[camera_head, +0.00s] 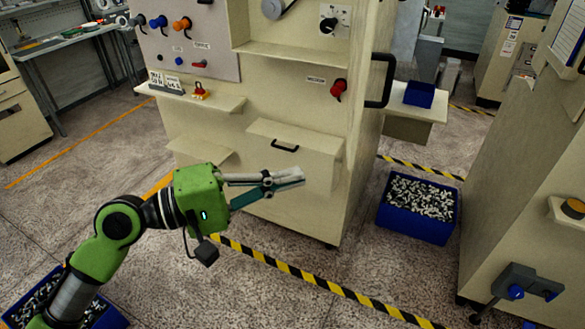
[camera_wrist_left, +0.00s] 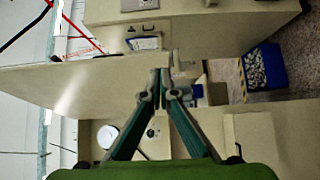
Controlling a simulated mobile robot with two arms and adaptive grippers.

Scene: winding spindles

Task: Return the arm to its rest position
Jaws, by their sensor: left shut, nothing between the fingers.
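My left gripper (camera_head: 298,178) is at the end of the green arm that comes in from the left in the head view. It is stretched out in front of the cream machine cabinet (camera_head: 215,105), near its lower drawer (camera_head: 290,165). Its fingers are together with nothing between them. In the left wrist view the fingertips of my left gripper (camera_wrist_left: 164,84) meet at the middle, with cream cabinet surfaces behind them. From these views I cannot tell how far the fingers are from the cabinet. My right gripper is not in view.
A blue bin of small parts (camera_head: 418,207) stands on the floor right of the cabinet. Another blue bin (camera_head: 108,318) is at the lower left, partly behind my arm. A second machine (camera_head: 525,190) stands at the right. Striped tape (camera_head: 300,275) crosses open floor.

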